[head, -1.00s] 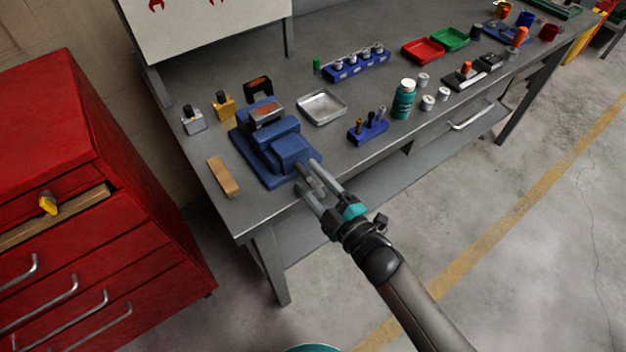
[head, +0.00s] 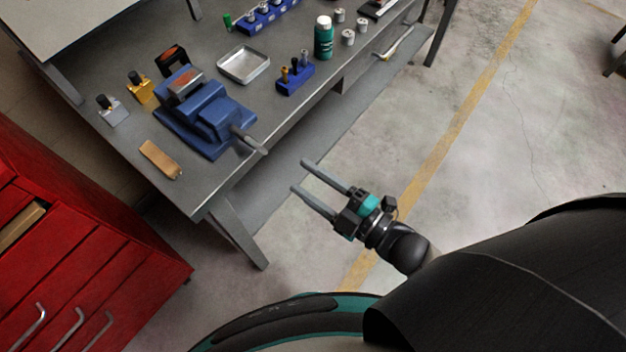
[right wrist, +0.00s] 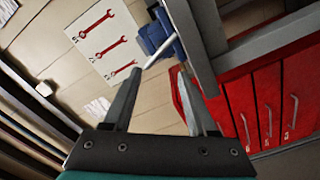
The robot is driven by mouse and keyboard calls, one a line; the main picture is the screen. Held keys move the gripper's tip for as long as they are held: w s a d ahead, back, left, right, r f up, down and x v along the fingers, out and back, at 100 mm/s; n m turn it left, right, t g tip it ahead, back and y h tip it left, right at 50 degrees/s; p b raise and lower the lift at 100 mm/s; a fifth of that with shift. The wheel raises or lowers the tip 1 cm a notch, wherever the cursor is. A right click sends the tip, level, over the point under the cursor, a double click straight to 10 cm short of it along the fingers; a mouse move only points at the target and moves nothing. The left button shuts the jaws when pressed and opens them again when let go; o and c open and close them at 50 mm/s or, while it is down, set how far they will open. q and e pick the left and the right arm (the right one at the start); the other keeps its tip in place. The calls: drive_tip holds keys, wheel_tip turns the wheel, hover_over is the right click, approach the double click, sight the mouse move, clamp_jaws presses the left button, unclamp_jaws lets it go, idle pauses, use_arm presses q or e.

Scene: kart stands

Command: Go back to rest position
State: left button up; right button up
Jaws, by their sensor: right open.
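My right gripper (head: 309,178) is open and empty in the head view. It is over the floor, in front of the workbench (head: 205,200) and apart from it. The blue vise (head: 212,122) stands at the bench's near corner with its handle (head: 250,142) sticking out past the front edge. In the right wrist view the two open fingers (right wrist: 156,95) have nothing clearly held between them. The vise (right wrist: 158,35) shows beyond them there. My left gripper does not show.
A red drawer cabinet (head: 130,262) stands left of the bench. On the bench are a wooden block (head: 160,159), a metal tray (head: 244,65), a blue holder (head: 295,79) and a green bottle (head: 324,37). The concrete floor (head: 480,130) at right is open.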

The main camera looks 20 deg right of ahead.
drive_tip(key=shift+s+d, duration=0.25)
drive_tip(key=shift+s, duration=0.1)
drive_tip(key=shift+f, duration=0.1)
idle(0.3)
drive_tip(key=s+d+f+m+g+h+b, duration=0.1)
drive_tip(key=s+d+f+m+g+h, duration=0.15)
drive_tip(key=f, duration=0.55)
drive_tip(key=s+d+f+m+g+h, duration=0.1)
drive_tip(key=d+f+m+h, duration=0.25)
drive_tip(key=f, duration=0.55)
drive_tip(key=s+d+f+m+g+h+b, duration=0.1)
drive_tip(key=d+f+m+h, duration=0.15)
drive_tip(key=f, duration=0.55)
drive_tip(key=s+d+f+m+g+h, duration=0.1)
drive_tip(key=s+f+m+g, duration=0.2)
drive_tip(key=s+f, duration=0.4)
drive_tip(key=s+d+f+m+g+h+b, duration=0.1)
drive_tip(key=s+f+m+g, duration=0.3)
drive_tip(key=s, duration=1)
wheel_tip(320, 180, down, 5)
drive_tip(key=shift+r+g+b, duration=0.2)
drive_tip(key=shift+g+b, duration=0.1)
drive_tip(key=shift+g, duration=0.75)
